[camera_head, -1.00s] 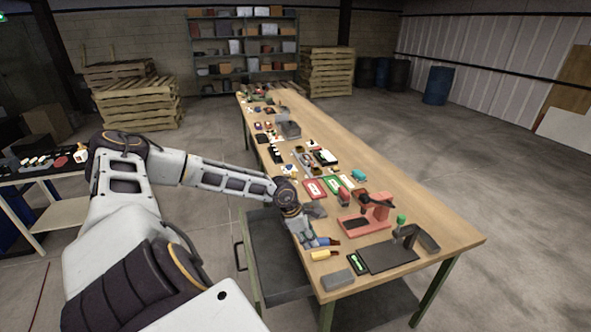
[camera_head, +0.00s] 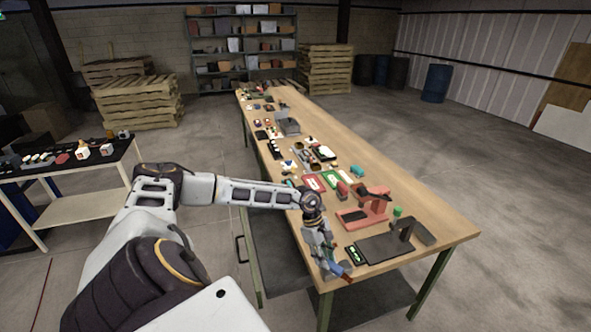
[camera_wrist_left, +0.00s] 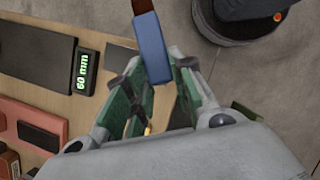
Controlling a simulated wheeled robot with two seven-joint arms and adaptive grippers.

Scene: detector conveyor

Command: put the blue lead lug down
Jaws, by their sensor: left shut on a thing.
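The blue lead lug (camera_wrist_left: 152,48) is a blue block with a brown end. My left gripper (camera_wrist_left: 155,65) is shut on it, with its green-padded fingers on both sides of the blue part and the brown end pointing away. In the head view the left gripper (camera_head: 328,262) is at the near left corner of the long workbench (camera_head: 440,232). The lug (camera_head: 338,270) shows there only partly, below the gripper. I cannot tell how far it is above the bench top. My right gripper is not in view.
A small display reading 60 mm (camera_wrist_left: 83,73) and a dark plate (camera_head: 380,246) lie beside the gripper. A red press-like fixture (camera_head: 367,212) stands farther back. A dark drawer (camera_head: 280,257) sits under the left edge.

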